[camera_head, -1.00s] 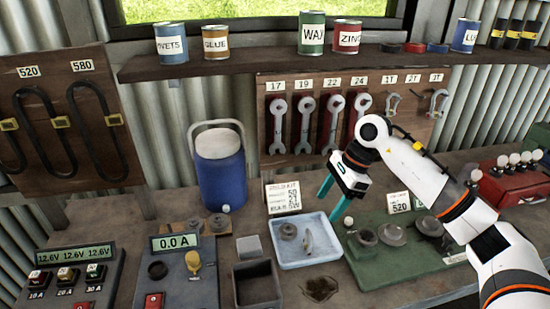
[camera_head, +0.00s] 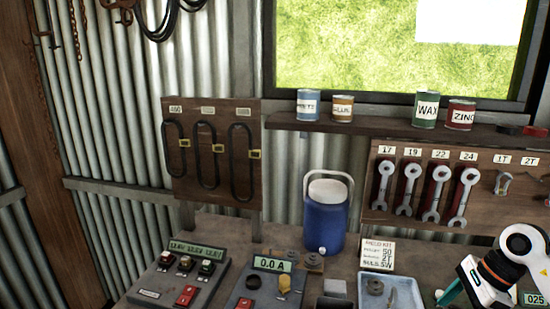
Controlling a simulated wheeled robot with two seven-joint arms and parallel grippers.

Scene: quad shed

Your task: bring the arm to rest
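My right arm enters at the right edge, white with dark joints. Its gripper (camera_head: 452,292) is low at the right, beside the blue tray. One teal finger shows, pointing down to the left. The other finger is not clearly visible, so I cannot tell the opening. Nothing shows held in the visible part. My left gripper is out of view.
The light blue tray (camera_head: 364,290) holds small parts. A blue cooler (camera_head: 324,226) stands behind it. Control boxes with a 0.0 A display (camera_head: 272,264) are to the left. A wrench board (camera_head: 395,215) and a shelf with cans (camera_head: 390,129) are behind.

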